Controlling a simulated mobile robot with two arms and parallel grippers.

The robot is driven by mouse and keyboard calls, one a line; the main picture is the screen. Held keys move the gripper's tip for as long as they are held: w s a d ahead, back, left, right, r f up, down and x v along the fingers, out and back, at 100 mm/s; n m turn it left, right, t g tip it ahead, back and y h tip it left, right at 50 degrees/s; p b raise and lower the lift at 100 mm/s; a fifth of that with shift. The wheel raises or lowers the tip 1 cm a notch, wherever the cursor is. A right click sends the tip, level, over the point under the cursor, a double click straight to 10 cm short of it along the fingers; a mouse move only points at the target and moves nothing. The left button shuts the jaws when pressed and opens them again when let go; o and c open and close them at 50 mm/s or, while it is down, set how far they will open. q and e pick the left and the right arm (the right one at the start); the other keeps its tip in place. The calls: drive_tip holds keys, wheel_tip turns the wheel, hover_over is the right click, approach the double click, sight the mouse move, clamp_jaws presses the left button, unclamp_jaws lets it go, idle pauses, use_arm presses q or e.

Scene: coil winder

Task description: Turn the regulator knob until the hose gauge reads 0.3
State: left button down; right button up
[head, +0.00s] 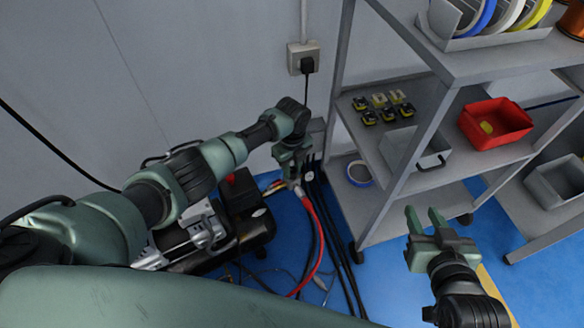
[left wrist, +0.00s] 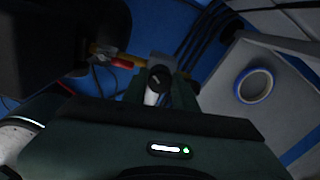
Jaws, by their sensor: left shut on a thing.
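My left gripper (head: 294,180) points down beside the compressor's right end, at the hose fittings. In the left wrist view its fingers close around a dark round knob (left wrist: 158,76), with a pale cylindrical part beside it. In the head view the gripper hides the knob. A red hose (head: 322,228) runs down from the fittings; its red and brass end (left wrist: 122,62) shows left of the knob in the wrist view. I cannot make out a gauge face or reading. My right gripper (head: 425,218) is open and empty at the right, in front of the shelf.
The black compressor (head: 240,228) stands on the blue floor by the wall. Black cables (head: 338,245) run beside the hose. A grey shelf rack (head: 392,214) is close on the right, with a blue-rimmed roll (head: 359,173) and a red bin (head: 494,121). A wall socket (head: 303,58) is above.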

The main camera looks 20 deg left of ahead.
sight(293, 170)
use_arm(q)
drive_tip(key=shift+d+m, duration=0.15)
drive_tip(key=shift+m, duration=0.25)
use_arm(e)
drive_tip(key=shift+a+r, duration=0.1)
drive_tip(key=shift+w+r, duration=0.15)
drive_tip(key=shift+w, duration=0.05)
use_arm(q)
drive_tip(key=c, duration=1.1)
unclamp_jaws()
drive_tip(key=shift+r, duration=0.2)
wheel_tip(293, 170, up, 3)
drive_tip(key=shift+r+p, duration=0.2)
drive_tip(key=shift+p, duration=0.65)
wheel_tip(293, 170, up, 4)
drive_tip(key=shift+f+p, duration=0.15)
drive_tip(key=shift+p, duration=0.5)
use_arm(e)
drive_tip(key=s+d+f+g+h, duration=0.1)
drive_tip(key=s+d+f+g, duration=0.1)
drive_tip(key=s+f+g, duration=0.2)
drive_tip(key=s+d+f+g+h, duration=0.1)
drive_tip(key=s+f+g, duration=0.3)
drive_tip(key=s, duration=0.5)
drive_tip(key=shift+s+d+f, duration=0.25)
drive_tip(key=shift+s+d, duration=0.05)
drive_tip(key=shift+d, duration=0.6)
